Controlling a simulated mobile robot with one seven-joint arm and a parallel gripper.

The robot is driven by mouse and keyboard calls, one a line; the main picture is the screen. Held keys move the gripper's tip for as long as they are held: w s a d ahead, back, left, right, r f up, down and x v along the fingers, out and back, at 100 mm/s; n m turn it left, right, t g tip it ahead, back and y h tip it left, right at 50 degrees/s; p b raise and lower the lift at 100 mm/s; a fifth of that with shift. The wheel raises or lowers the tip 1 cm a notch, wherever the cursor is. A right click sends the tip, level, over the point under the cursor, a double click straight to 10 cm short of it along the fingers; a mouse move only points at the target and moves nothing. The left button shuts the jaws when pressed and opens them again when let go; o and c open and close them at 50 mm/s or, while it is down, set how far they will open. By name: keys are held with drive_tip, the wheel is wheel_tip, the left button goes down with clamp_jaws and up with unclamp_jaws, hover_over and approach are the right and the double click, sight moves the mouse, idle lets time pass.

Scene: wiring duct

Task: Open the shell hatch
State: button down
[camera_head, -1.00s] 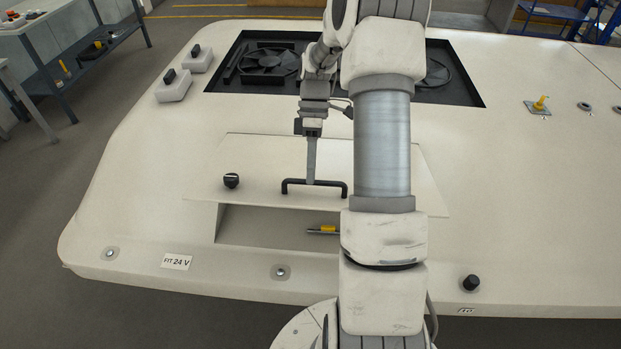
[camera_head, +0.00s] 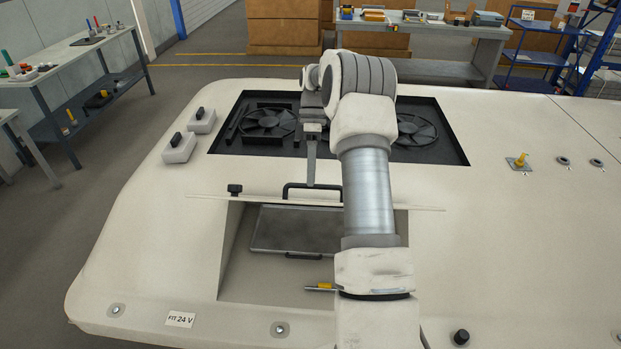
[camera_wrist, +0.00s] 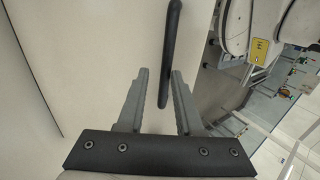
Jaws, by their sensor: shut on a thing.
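The shell hatch (camera_head: 262,198) is a pale panel seen nearly edge-on in the head view, swung up above its opening. It carries a black bar handle (camera_head: 313,187) and a black knob (camera_head: 235,189). My gripper (camera_head: 311,183) is at the handle and shut on it. In the wrist view the two grey fingers (camera_wrist: 161,88) stand on either side of the dark handle bar (camera_wrist: 171,50), against the hatch's pale face (camera_wrist: 90,60). My arm hides the right part of the hatch and opening.
Inside the opening lie a grey lidded panel (camera_head: 290,228) with a small handle and a yellow-banded metal rod (camera_head: 322,287). Behind is a black recess with fans (camera_head: 268,119). Two white blocks with black knobs (camera_head: 181,148) sit at left.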

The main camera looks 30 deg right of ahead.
drive_tip(key=shift+w+d+f, duration=0.3)
drive_tip(key=shift+d+f, duration=0.15)
drive_tip(key=shift+d, duration=0.1)
drive_tip(key=c, duration=0.9)
unclamp_jaws()
drive_tip(key=shift+o, duration=0.3)
drive_tip(key=shift+w+d+f, duration=0.15)
drive_tip(key=shift+w+f, duration=0.1)
drive_tip(key=shift+r, duration=0.15)
drive_tip(key=shift+r, duration=0.1)
drive_tip(key=v, duration=0.7)
drive_tip(key=shift+r, duration=0.3)
drive_tip(key=shift+a, duration=0.25)
